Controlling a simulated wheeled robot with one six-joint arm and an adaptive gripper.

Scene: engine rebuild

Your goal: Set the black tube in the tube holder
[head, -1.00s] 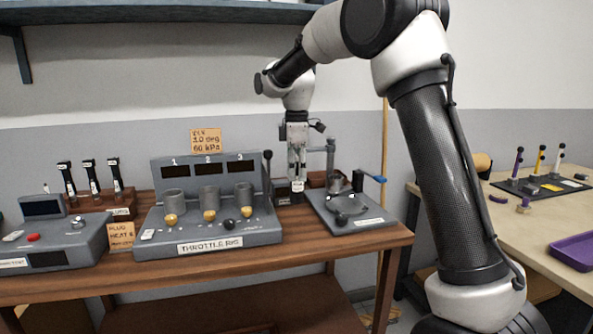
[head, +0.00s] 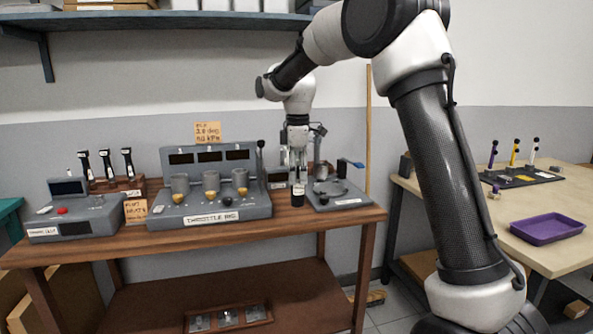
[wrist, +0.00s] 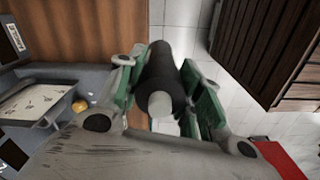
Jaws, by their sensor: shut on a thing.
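My gripper (wrist: 165,100) is shut on the black tube (wrist: 160,72), a dark cylinder with a pale end, held between green-padded fingers. In the head view my gripper (head: 298,172) points down, with the black tube (head: 298,197) hanging below it in front of the wooden bench's devices. The tube has a pale band. A dark rack (head: 548,178) with purple, yellow and white tubes stands on the right table. I cannot tell for sure whether it is the tube holder.
The throttle rig (head: 215,209) is left of my gripper, and a grey device with a blue lever (head: 335,197) is just right. A rack with three black-topped pieces (head: 127,183) stands further left. A purple tray (head: 547,228) lies on the right table. A floor gap separates the tables.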

